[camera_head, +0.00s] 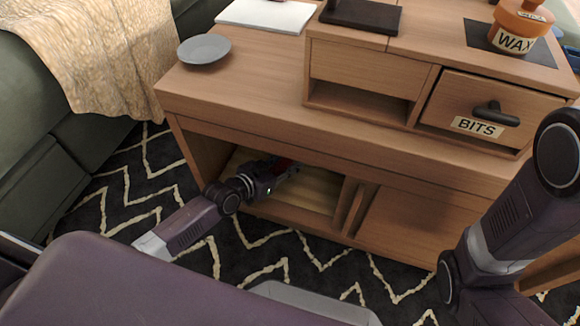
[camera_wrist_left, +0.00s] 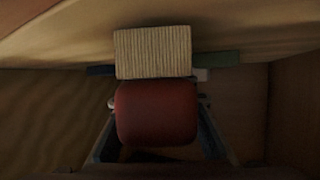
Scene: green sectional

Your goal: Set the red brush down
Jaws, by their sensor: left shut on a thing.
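The red brush (camera_wrist_left: 156,113) has a rounded red body and a block of pale ribbed bristles (camera_wrist_left: 153,53) in the left wrist view. My left gripper (camera_head: 284,172) reaches into the open lower compartment of the wooden cabinet and is shut on the brush, with a finger on either side of its body. My right gripper is out of view.
The wooden cabinet (camera_head: 240,103) has a sliding door (camera_head: 405,222) right of the opening. On top are a grey dish (camera_head: 204,49), a white pad (camera_head: 266,14) and an orange WAX jar (camera_head: 520,25). A BITS drawer (camera_head: 455,100) is at right. A green sofa (camera_head: 35,120) stands left.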

